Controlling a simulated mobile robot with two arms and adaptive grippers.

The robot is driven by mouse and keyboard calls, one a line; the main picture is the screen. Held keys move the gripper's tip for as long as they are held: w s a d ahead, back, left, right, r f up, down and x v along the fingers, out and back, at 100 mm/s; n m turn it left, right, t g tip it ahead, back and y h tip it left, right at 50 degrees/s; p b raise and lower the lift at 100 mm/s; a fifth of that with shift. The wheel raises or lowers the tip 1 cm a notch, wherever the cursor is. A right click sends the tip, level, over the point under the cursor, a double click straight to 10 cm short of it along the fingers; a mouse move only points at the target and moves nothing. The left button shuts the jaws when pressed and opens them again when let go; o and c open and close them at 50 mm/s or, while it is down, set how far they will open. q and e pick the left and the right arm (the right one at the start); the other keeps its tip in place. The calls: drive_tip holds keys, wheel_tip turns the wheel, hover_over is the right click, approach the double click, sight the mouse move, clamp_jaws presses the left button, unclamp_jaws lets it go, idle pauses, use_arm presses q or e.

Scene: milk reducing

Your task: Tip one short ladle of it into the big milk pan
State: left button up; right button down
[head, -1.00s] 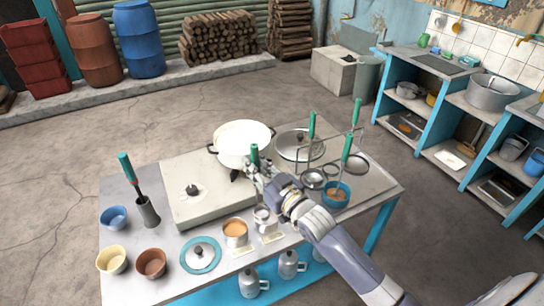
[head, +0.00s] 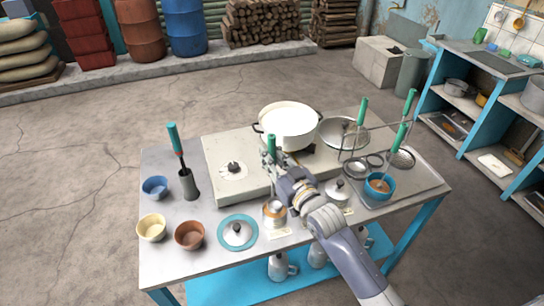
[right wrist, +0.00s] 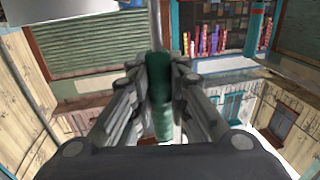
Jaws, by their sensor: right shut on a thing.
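The big white pan (head: 259,127) stands on the stove at the back of the table, with white milk (head: 287,118) in it. My right gripper (head: 271,161) is in front of the pan, shut on the ladle's upright green handle (head: 271,145). The handle also shows between the fingers in the right wrist view (right wrist: 160,95). The ladle's lower end reaches down to a small tin (head: 274,219) with brown contents at the front. The gripper partly covers it, so I cannot tell how deep the ladle's cup sits or what it holds. My left gripper is not in view.
A teal-rimmed lid (head: 224,243) and brown bowl (head: 189,235) lie left of the tin. The stove (head: 222,155) fills the middle.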

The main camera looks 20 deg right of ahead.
wheel_tip(320, 180, down, 2)
drive_tip(key=shift+f+b, duration=0.1)
drive_tip(key=shift+b, duration=0.3)
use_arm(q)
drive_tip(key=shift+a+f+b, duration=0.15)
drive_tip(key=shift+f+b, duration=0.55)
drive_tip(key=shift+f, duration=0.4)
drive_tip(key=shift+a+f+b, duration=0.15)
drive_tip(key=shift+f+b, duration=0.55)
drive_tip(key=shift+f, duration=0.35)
use_arm(e)
drive_tip(key=shift+f, duration=2.25)
drive_tip(key=shift+r, duration=0.1)
wheel_tip(320, 180, up, 8)
drive_tip(key=p, duration=0.8)
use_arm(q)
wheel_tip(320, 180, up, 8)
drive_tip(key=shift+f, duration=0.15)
use_arm(e)
drive_tip(key=shift+a, duration=0.15)
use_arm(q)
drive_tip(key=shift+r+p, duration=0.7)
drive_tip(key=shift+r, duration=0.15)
use_arm(e)
drive_tip(key=shift+s+a+n, duration=0.25)
drive_tip(key=shift+a+n, duration=0.45)
drive_tip(key=shift+a, duration=0.15)
drive_tip(key=shift+s+a+n, duration=0.2)
drive_tip(key=shift+a+n, duration=0.5)
drive_tip(key=shift+a, duration=0.15)
